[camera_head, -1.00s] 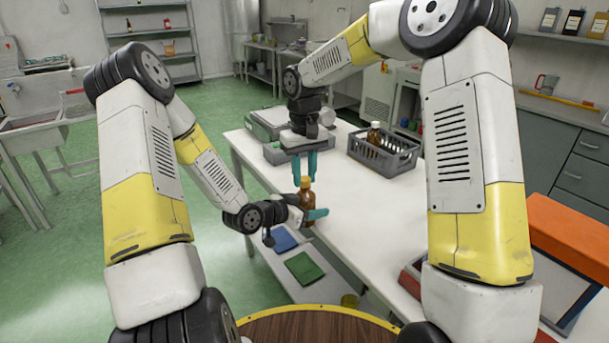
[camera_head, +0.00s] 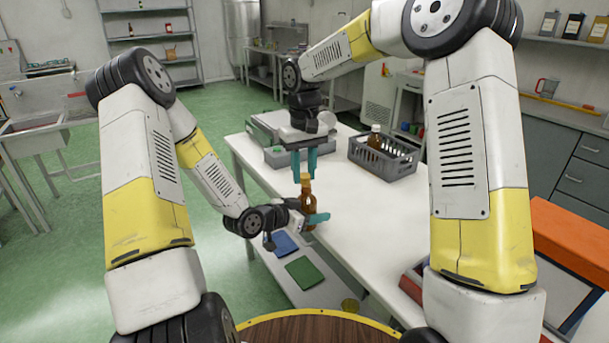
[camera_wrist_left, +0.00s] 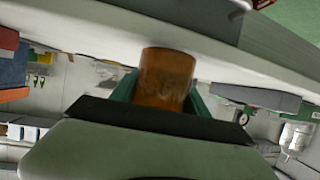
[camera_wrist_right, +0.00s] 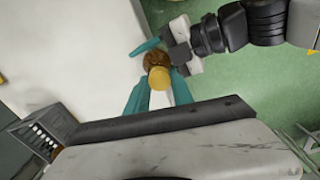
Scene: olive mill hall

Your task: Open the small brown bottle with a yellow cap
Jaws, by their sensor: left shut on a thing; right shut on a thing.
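The small brown bottle (camera_head: 308,204) stands upright in my left gripper (camera_head: 309,219), near the left edge of the white table. The left gripper is shut around its body from the side. The left wrist view shows the amber glass (camera_wrist_left: 165,78) between the teal fingers. My right gripper (camera_head: 304,177) points down from above and is shut on the yellow cap (camera_wrist_right: 159,78). In the right wrist view the cap sits between the fingertips with brown glass (camera_wrist_right: 156,58) beyond it. Whether the cap still touches the neck I cannot tell.
A grey crate (camera_head: 398,168) with another brown bottle (camera_head: 375,136) stands further back on the white table (camera_head: 362,216). Grey containers stand at its far left. The table's middle is clear. A lower shelf holds a blue item (camera_head: 285,242) and a green item (camera_head: 305,273).

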